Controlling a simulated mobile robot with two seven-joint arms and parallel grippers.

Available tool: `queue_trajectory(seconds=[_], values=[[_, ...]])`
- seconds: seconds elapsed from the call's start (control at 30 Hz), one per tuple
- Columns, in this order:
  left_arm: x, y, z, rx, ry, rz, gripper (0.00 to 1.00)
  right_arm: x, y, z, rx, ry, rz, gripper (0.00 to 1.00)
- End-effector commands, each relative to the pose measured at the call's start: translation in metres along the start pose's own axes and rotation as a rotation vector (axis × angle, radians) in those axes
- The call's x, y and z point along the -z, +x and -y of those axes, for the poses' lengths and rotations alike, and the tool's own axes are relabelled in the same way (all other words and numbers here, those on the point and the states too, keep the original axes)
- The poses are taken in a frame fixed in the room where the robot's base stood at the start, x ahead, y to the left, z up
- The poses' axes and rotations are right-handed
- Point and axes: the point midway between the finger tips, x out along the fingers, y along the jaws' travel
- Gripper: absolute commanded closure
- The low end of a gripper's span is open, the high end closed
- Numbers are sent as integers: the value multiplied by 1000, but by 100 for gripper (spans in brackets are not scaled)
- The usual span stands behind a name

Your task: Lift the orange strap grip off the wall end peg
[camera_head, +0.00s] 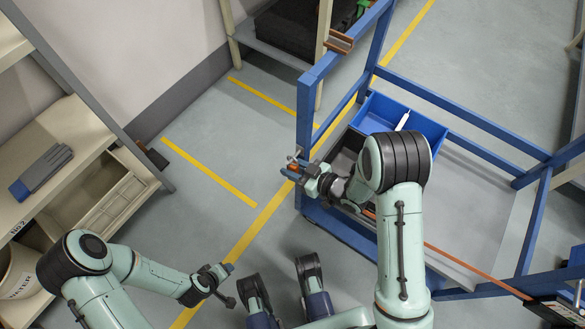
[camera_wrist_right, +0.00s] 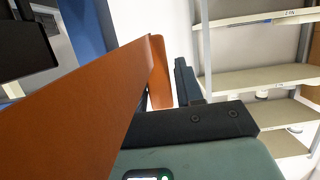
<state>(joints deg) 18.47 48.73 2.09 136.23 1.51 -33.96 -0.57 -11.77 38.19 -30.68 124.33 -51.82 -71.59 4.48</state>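In the right wrist view, a broad orange strap (camera_wrist_right: 85,110) runs close past the camera to a bent end. It hides part of the gripper; one dark finger (camera_wrist_right: 186,82) shows beside that end. Whether the fingers press on the strap is hidden. My left gripper (camera_head: 226,279) hangs at lower left, away from the strap; its finger gap is too small to judge.
A blue frame (camera_head: 306,115) surrounds a grey platform holding a blue bin (camera_head: 425,125). A long orange rod (camera_head: 470,263) runs toward the lower right. Shelving with drawers (camera_head: 125,195) stands left. A brown bracket (camera_head: 341,41) sits at the top. Floor between shelf and frame is clear.

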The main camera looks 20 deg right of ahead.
Motion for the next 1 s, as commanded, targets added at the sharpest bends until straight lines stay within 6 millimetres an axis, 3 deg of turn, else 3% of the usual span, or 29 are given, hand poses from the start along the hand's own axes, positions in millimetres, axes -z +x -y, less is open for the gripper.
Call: queue_trajectory(seconds=[0.13,0.4,0.53,0.83,1.0], values=[[7,6,2,1,-2,-21,40,0,18,0,2,-2,-1,64],[8,5,2,1,-2,-24,40,0,20,-1,-1,0,0,64],[8,5,2,1,-2,-24,40,0,20,0,-1,-1,0,100],[7,5,2,1,-1,-22,40,1,20,-1,-1,-1,-1,100],[2,0,0,0,0,-5,40,12,16,-1,-2,-1,-3,100]])
